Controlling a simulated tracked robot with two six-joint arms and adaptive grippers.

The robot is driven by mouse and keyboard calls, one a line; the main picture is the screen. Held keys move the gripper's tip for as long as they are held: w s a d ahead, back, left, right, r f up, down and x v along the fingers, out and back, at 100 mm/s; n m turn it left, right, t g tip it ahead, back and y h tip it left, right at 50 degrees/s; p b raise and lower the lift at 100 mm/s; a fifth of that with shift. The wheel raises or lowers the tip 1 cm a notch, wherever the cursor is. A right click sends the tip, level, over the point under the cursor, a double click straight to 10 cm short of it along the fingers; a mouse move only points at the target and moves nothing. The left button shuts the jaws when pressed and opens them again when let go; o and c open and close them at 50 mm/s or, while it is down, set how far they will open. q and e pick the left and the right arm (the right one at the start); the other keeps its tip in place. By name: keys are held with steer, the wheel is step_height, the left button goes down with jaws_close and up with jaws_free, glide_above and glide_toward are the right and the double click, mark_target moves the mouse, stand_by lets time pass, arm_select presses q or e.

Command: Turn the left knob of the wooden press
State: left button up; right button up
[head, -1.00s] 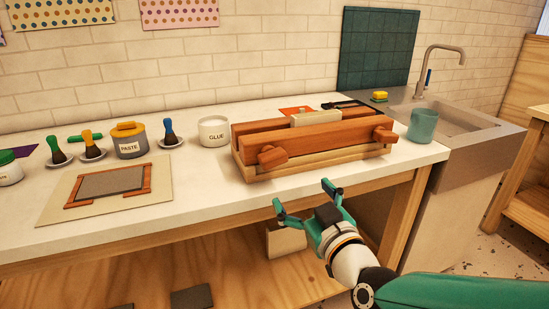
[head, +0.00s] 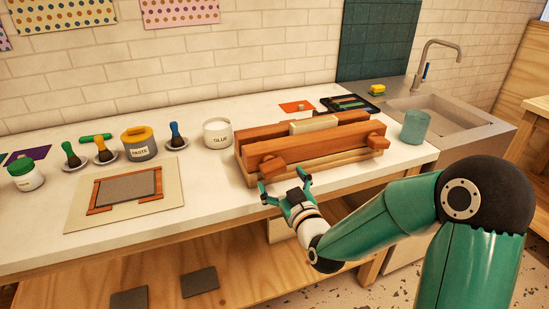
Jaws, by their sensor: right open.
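The wooden press (head: 312,143) stands on the white worktop, with reddish-brown beams on a paler base. Its left knob (head: 272,168) sticks out at the front left, and its right knob (head: 378,141) at the front right. A pale block (head: 314,124) lies between the beams. My right gripper (head: 283,182) is open and empty at the worktop's front edge, just in front of and slightly right of the left knob. One fingertip looks close to the knob; I cannot tell whether they touch. My left gripper is out of view.
A glue pot (head: 217,132) stands left of the press and a teal cup (head: 415,126) to its right. A paste jar (head: 138,143), brushes and a framed board (head: 125,188) are further left. The sink (head: 440,118) is at the right. Bare worktop (head: 215,205) lies left of my gripper.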

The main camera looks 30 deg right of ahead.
mark_target(276, 172)
steer(key=shift+p+x, duration=0.45)
steer(key=shift+x, duration=2.3)
steer(key=c, duration=1.1)
steer(key=shift+f+b, duration=0.2)
steer(key=shift+b, duration=0.2)
steer(key=shift+c, duration=0.2)
steer(key=m+b, duration=0.3)
steer(key=b, duration=0.3)
steer(key=shift+f, duration=0.15)
steer(key=shift+m+b, duration=0.3)
steer(key=shift+r, duration=0.25)
